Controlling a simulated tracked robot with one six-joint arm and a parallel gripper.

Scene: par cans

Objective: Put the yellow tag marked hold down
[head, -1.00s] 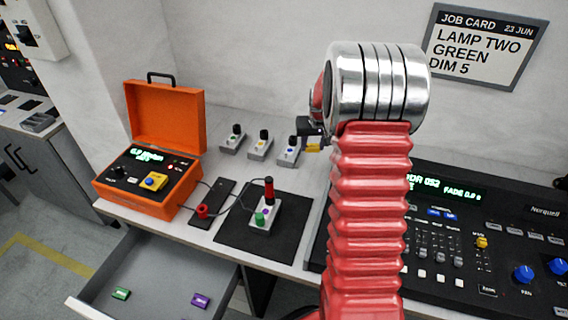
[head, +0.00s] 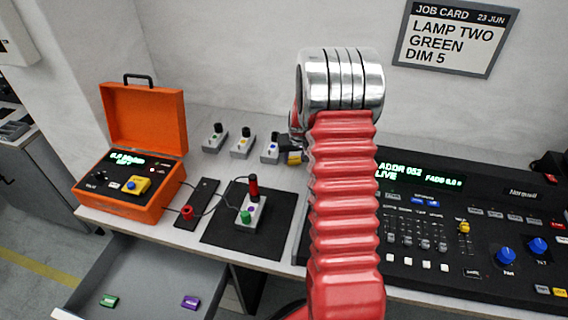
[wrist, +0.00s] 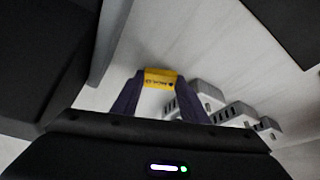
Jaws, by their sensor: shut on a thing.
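The yellow tag (wrist: 160,78) is held between the two dark fingertips of my gripper (wrist: 158,84) in the wrist view. It has small dark lettering that is too blurred to read fully. In the head view the tag (head: 294,158) shows as a small yellow patch just left of my red arm. It is right beside the third of the small grey lamp units (head: 270,153). Most of my gripper is hidden behind my arm there. I cannot tell whether the tag touches the bench.
An orange case (head: 137,175) stands at the bench's left. A black mat (head: 225,238) holds a unit with red and green parts. The lighting desk (head: 470,220) is right of my arm. An open drawer (head: 150,270) holds a green and a purple piece. A job card (head: 456,38) hangs above.

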